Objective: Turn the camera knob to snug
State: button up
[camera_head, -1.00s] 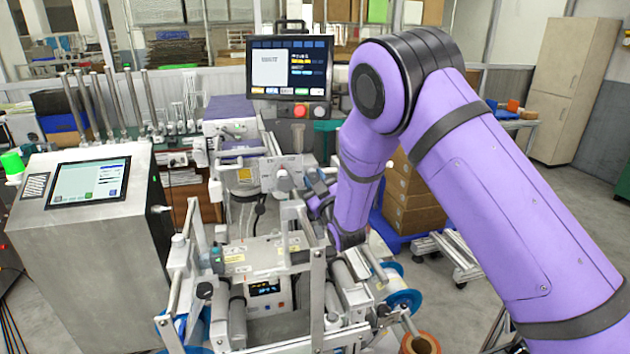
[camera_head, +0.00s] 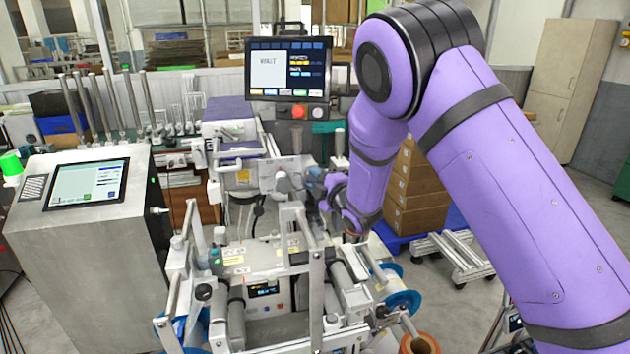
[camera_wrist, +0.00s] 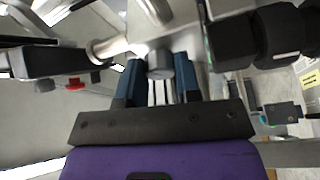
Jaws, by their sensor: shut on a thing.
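The camera knob (camera_wrist: 160,65) is a small grey round knob on a light metal part, seen in the wrist view. My gripper (camera_wrist: 159,76) has a blue finger on each side of the knob and is shut on it. In the head view my gripper (camera_head: 312,181) points left at the upper part of the machine, below the monitor. The fingertips and the knob are too small and covered there to make out the grip. The knob's turn angle cannot be read.
The labelling machine's metal frame and rollers (camera_head: 340,275) stand just below and in front of my gripper. A monitor (camera_head: 288,69) rises behind it. A steel cabinet with a screen (camera_head: 86,184) is at left. Brown boxes (camera_head: 415,190) stand behind my arm at right.

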jog(key=n+g, duration=0.1)
jog(key=n, duration=0.2)
jog(key=n+g+h, duration=0.1)
jog(key=n, duration=0.2)
jog(key=shift+r, duration=0.2)
jog(key=shift+h, duration=0.4)
jog(key=o, duration=0.9)
jog(key=v, duration=1.1)
jog(key=shift+f, duration=0.1)
jog(key=shift+w, duration=0.1)
